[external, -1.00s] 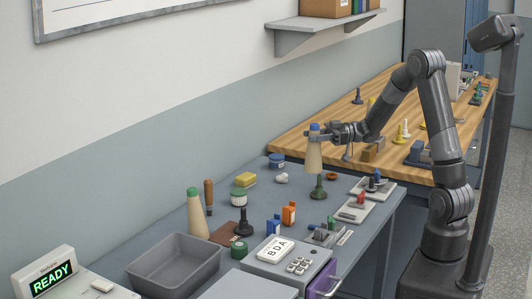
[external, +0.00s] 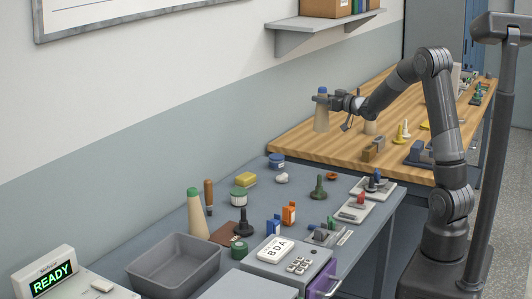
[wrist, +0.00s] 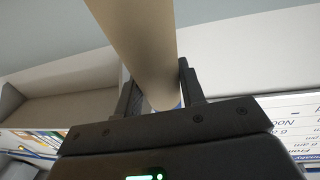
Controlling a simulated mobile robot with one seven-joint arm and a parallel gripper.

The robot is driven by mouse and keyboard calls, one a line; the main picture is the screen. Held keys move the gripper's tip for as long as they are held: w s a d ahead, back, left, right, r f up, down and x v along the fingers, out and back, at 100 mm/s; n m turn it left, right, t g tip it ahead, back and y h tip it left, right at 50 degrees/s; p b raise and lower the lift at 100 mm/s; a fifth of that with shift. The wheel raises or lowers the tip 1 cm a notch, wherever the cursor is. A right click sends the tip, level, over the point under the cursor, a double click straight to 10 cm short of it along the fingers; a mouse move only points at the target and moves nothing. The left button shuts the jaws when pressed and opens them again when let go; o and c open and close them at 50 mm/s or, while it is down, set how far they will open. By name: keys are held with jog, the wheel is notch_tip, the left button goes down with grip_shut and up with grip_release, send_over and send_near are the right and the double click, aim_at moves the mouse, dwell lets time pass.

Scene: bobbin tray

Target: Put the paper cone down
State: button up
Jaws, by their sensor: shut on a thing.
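The paper cone (external: 321,119) is tan with a blue tip and hangs upright from my gripper (external: 322,99). My gripper is shut on it near the blue tip. In the external view its wide base lies over the back left part of the wooden bench (external: 297,144); I cannot tell whether it touches the wood. In the wrist view the cone (wrist: 137,40) runs between the two fingers of my gripper (wrist: 160,88). A second tan cone (external: 195,215) with a green tip stands on the grey table (external: 345,232).
A tan shape (external: 370,128) stands on the bench behind my arm, partly hidden. Tan and dark blocks (external: 374,148) and yellow pieces (external: 402,131) are to its right. A dark green stand (external: 319,187) is on the grey table. The bench's front left corner looks clear.

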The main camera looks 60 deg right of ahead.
jog(key=s+d+r+m+g+h, duration=0.1)
jog(key=s+d+m+g+h, duration=0.1)
jog(key=d+m+h, duration=0.4)
jog(key=s+d+m+g+h, duration=0.1)
jog(key=s+d+g+h, duration=0.2)
jog(key=d, duration=0.5)
jog(key=s+d+f+m+g+h, duration=0.4)
jog(key=s+d+m+g+h, duration=0.35)
jog(key=s+d+g, duration=0.2)
jog(key=w+a+f, duration=0.3)
jog(key=w+f, duration=0.8)
jog(key=w, duration=0.1)
jog(key=shift+a+f+y, duration=0.2)
jog(key=shift+a+y, duration=0.1)
jog(key=shift+y, duration=0.15)
jog(key=shift+f, duration=0.2)
jog(key=o, duration=1)
jog(key=shift+r, duration=0.1)
